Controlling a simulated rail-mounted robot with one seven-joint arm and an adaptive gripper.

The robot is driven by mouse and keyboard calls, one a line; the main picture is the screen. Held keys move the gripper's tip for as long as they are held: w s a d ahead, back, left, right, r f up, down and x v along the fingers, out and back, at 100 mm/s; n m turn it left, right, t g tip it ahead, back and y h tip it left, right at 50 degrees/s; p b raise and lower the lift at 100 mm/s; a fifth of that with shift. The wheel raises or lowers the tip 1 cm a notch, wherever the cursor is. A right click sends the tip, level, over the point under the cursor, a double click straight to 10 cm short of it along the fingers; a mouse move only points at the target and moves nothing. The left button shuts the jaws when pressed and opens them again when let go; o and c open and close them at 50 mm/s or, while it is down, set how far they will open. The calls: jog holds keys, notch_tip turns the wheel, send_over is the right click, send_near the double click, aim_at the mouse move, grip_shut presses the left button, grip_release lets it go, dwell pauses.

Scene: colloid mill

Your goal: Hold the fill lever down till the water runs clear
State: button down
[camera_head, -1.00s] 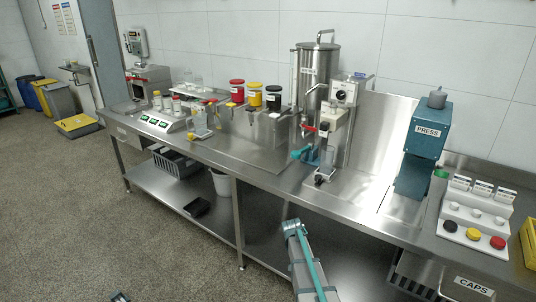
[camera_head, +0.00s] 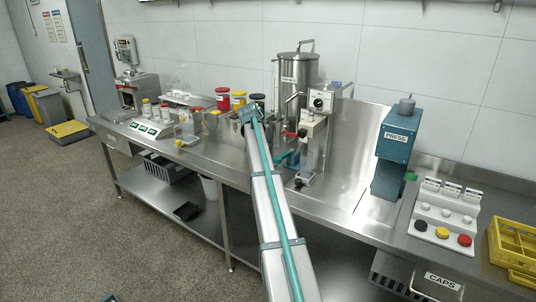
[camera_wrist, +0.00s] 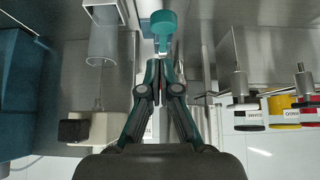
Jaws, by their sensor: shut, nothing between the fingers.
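A teal-ended lever (camera_head: 287,157) projects left from the small steel filling unit (camera_head: 312,135) on the bench; no label shows that it is the fill lever. A red handle (camera_head: 291,134) sits higher on the unit. In the wrist view, a round teal knob (camera_wrist: 163,21) on a short stem lies straight beyond my fingertips. My gripper (camera_wrist: 160,75) is shut and empty, pointing towards the knob; I cannot tell whether it touches. No running water can be made out.
A tall steel tank (camera_head: 298,72) stands behind the unit. The blue press (camera_head: 394,150) and a white button panel (camera_head: 443,215) stand to the right. Jars with red (camera_head: 222,92) and yellow lids stand left.

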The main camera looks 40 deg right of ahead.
jog(key=r, duration=0.2)
jog(key=d+r, duration=0.1)
jog(key=shift+w+r, duration=0.15)
jog(key=shift+w, duration=0.1)
jog(key=p, duration=0.4)
send_over(279, 157)
jog(key=a, duration=0.2)
jog(key=f, duration=0.5)
jog(key=s+f, duration=0.1)
jog(key=f, duration=0.1)
jog(key=shift+a+f, duration=0.1)
jog(key=shift+f, duration=0.2)
jog(key=f, duration=0.1)
jog(key=f+p, duration=0.1)
jog(key=f, duration=0.2)
jog(key=shift+a, duration=0.25)
jog(key=shift+f, duration=0.15)
jog(key=shift+s, duration=0.1)
